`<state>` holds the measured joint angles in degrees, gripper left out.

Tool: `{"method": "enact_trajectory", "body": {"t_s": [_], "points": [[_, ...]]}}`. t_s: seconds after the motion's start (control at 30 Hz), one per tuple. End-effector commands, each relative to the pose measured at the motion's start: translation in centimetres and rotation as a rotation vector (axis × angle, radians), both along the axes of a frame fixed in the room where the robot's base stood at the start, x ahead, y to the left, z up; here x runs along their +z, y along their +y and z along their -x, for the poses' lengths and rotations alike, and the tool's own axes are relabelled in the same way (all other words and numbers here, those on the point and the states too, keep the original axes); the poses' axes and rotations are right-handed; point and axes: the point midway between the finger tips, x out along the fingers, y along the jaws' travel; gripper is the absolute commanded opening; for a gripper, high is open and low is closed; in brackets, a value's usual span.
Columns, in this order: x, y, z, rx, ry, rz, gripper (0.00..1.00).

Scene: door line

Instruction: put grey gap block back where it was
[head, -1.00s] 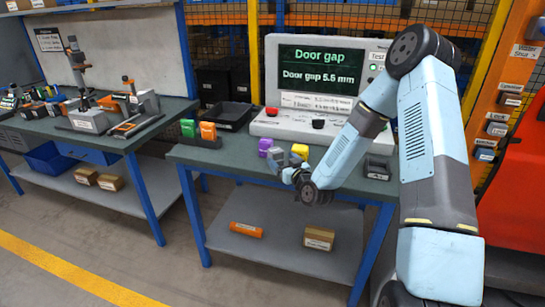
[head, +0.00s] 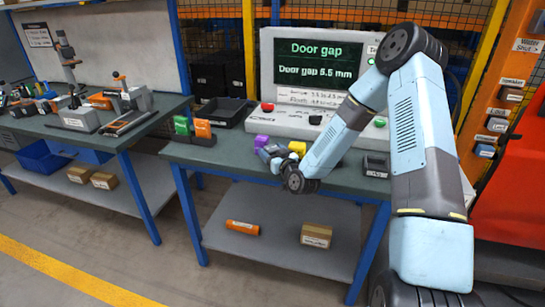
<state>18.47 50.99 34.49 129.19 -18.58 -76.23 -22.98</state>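My gripper (head: 273,158) is low over the front of the workbench, at the purple block (head: 261,142) and the yellow block (head: 297,148). A small grey shape (head: 271,151) shows at my fingertips between these two blocks. It may be the grey gap block, but it blends with the grey fingers. I cannot tell whether the fingers are shut on it or whether it touches the bench. A green block (head: 181,125) and an orange block (head: 202,128) stand upright in a dark holder (head: 197,139) at the bench's left end.
The Door gap display (head: 320,62) stands behind, its base (head: 345,128) carrying red and black buttons. A black tray (head: 226,111) is at the back left of the bench (head: 225,155). A small dark box (head: 377,166) sits right of my wrist. The bench front left is clear.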

Motion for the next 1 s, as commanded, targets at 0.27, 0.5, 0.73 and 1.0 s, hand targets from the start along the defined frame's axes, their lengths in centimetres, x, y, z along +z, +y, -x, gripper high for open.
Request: {"method": "enact_trajectory", "body": {"t_s": [0.27, 0.5, 0.73, 1.0], "points": [[0.0, 0.1, 0.0, 0.001, 0.000, 0.000, 0.42], [0.0, 0.1, 0.0, 0.002, -0.001, 0.000, 0.19], [0.1, 0.1, 0.0, 0.002, -0.001, 0.000, 0.14], [2.1, 0.2, 0.0, 0.004, -0.004, 0.001, 0.14]]}}
